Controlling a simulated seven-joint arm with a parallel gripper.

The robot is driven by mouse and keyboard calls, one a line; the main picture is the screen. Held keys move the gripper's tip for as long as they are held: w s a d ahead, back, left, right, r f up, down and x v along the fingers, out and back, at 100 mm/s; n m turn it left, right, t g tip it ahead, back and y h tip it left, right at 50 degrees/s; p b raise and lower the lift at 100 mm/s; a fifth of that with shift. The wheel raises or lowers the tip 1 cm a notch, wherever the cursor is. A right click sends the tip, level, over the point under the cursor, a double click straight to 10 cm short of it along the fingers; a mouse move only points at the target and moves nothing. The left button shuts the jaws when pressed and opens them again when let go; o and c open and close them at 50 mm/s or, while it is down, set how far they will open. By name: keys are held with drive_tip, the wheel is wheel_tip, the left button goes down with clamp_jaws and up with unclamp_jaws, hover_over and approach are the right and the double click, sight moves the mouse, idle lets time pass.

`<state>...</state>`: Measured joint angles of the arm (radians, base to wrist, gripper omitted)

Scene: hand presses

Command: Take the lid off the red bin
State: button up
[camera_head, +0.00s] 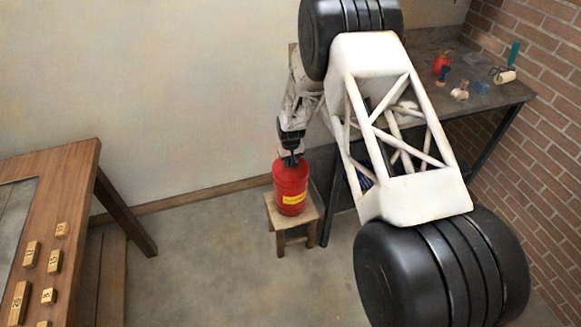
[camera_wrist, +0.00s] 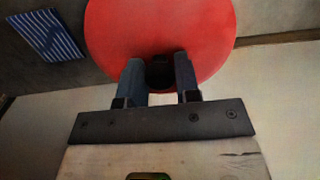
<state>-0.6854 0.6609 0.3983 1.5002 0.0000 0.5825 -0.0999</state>
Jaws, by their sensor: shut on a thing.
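The red bin (camera_head: 291,190) stands upright on a small wooden stool and carries a yellow label. My gripper (camera_head: 291,160) is directly above it, pointing down at its top. In the wrist view the round red lid (camera_wrist: 115,40) fills the upper middle. My gripper (camera_wrist: 159,75) has its two fingers on either side of a dark knob (camera_wrist: 160,73) at the lid and is shut on it. The lid appears to sit on the bin; any small gap between them is too small to tell.
The wooden stool (camera_head: 281,224) stands beside a dark workbench (camera_head: 505,92) with several small items on it. A wooden table (camera_head: 75,165) with numbered blocks is at the left. The floor (camera_head: 190,250) between is clear. A blue striped thing (camera_wrist: 47,35) shows in the wrist view.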

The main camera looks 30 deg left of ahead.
drive_tip(key=shift+r, duration=0.2)
drive_tip(key=shift+r, duration=0.95)
drive_tip(key=shift+s+d+r, duration=0.25)
drive_tip(key=shift+s+r, duration=0.1)
drive_tip(key=shift+r, duration=0.35)
drive_tip(key=s+d, duration=0.3)
drive_tip(key=s, duration=0.1)
drive_tip(key=s+d+r, duration=0.1)
drive_tip(key=s+d, duration=0.2)
drive_tip(key=s, duration=0.1)
drive_tip(key=s+d, duration=0.3)
drive_tip(key=shift+s+d+r, duration=0.15)
drive_tip(key=shift+s+d, duration=0.05)
drive_tip(key=shift+s, duration=0.2)
